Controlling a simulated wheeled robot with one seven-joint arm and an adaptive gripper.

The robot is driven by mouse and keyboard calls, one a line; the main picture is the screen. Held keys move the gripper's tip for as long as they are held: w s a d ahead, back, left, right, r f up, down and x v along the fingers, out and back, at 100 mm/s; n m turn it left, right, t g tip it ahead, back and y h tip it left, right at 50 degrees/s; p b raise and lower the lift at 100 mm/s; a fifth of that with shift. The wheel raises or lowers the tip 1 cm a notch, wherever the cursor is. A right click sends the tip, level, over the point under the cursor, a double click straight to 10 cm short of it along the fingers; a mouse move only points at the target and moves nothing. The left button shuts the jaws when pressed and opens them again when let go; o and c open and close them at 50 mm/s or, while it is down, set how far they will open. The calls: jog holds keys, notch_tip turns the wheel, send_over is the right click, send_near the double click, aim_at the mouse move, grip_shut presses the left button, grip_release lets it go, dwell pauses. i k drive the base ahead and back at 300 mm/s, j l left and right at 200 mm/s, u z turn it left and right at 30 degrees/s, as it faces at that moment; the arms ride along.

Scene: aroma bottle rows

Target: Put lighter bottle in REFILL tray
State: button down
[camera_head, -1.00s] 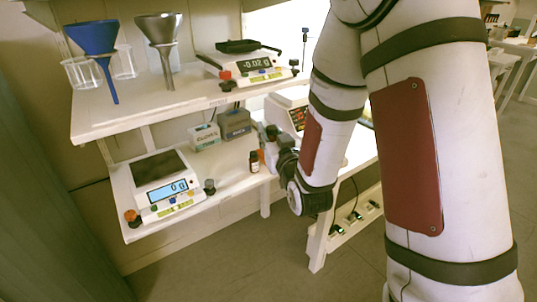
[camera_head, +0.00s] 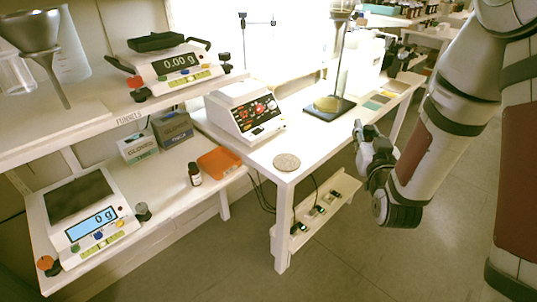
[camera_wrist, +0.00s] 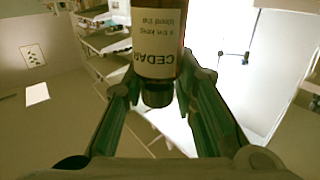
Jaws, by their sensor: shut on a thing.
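My gripper (camera_head: 366,140) is out to the right in the head view, beyond the white table's front edge. In the wrist view (camera_wrist: 160,110) its fingers are shut on an amber bottle (camera_wrist: 152,15) labelled CEDAR, its dark cap toward the palm. The head view does not clearly show this held bottle. A second small dark bottle (camera_head: 194,176) with a pale label stands upright on the lower bench.
A scale (camera_head: 92,218) reading 0 g stands at the bench's left. A second scale (camera_head: 180,68) on the upper shelf reads 0.00 g. Glove boxes (camera_head: 155,138) stand behind the bottle. The white table holds a device (camera_head: 246,112), a round disc (camera_head: 287,161) and a stand (camera_head: 330,105).

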aim_at(219, 164)
jog(key=j+z, duration=0.15)
jog(key=j, duration=0.35)
jog(key=k+j+z, duration=0.1)
jog(key=j, duration=0.4)
jog(key=j+z, duration=0.15)
jog(key=j, duration=0.3)
jog(key=k+j+z, duration=0.15)
jog(key=j, duration=0.35)
jog(key=k+j+z, duration=0.15)
jog(key=j, duration=0.3)
